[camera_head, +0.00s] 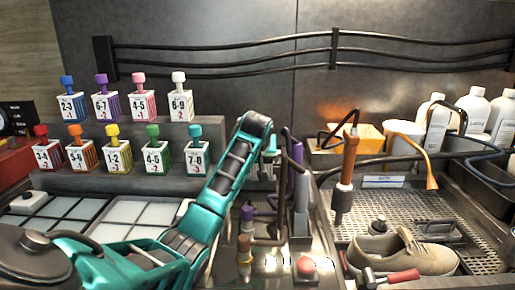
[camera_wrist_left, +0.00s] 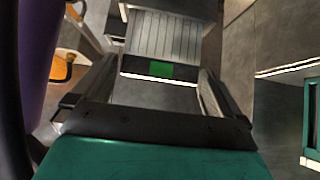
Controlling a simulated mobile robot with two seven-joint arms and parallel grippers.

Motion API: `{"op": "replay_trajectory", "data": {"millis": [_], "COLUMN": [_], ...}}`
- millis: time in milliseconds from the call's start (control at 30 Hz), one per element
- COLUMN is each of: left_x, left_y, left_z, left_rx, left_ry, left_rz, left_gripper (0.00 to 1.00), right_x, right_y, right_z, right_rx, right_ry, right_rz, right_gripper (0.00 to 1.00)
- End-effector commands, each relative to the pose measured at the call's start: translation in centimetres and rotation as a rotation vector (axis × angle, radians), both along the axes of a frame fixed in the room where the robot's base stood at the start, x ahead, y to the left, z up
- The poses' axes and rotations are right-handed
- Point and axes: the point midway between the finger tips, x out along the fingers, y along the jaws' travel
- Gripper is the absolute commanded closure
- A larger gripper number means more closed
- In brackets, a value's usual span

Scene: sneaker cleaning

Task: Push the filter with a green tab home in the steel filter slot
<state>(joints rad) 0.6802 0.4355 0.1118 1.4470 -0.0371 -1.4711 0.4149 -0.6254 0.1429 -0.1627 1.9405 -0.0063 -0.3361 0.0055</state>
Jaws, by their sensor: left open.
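In the left wrist view, the filter is a pale ribbed panel (camera_wrist_left: 165,36) with a dark front edge bearing a green tab (camera_wrist_left: 161,68). It lies just ahead of my left gripper (camera_wrist_left: 157,84), which is open, with a finger on either side and bare space between them. I cannot tell how deep the filter sits, and the steel slot's edges are not clear. In the head view, my left gripper (camera_head: 268,170) points down behind the purple-handled tool, beside an upright grey steel piece (camera_head: 301,208). The filter cannot be made out there. My right gripper is not in view.
A purple upright handle (camera_head: 296,165) stands close by; purple also fills the wrist view's left edge. A hanging tool with an orange handle (camera_head: 349,160), a beige sneaker (camera_head: 405,255) and a perforated tray (camera_head: 460,212) are to the right. Numbered bottles (camera_head: 145,105) stand on steps at left.

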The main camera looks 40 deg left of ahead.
Motion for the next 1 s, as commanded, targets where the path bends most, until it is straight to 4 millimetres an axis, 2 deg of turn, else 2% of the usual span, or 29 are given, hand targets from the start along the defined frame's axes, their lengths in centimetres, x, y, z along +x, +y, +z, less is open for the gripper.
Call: {"op": "replay_trajectory", "data": {"millis": [333, 500, 700, 1000], "left_x": [-3.9, -5.4, -6.1, -6.2], "left_y": [-3.3, -4.5, -5.1, -5.2], "left_z": [5.3, 7.2, 8.0, 8.1], "left_rx": [0.001, 0.001, 0.000, -0.001], "left_ry": [-0.004, -0.003, 0.000, 0.001], "left_rz": [-0.001, 0.000, 0.000, 0.000], "left_gripper": [0.00, 0.00, 0.00, 0.00], "right_x": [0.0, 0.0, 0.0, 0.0], "right_y": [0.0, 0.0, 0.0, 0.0], "right_z": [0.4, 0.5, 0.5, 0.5], "right_rx": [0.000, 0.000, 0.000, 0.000], "right_ry": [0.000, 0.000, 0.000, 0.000], "right_rz": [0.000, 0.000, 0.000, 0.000], "right_gripper": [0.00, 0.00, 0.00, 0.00]}}
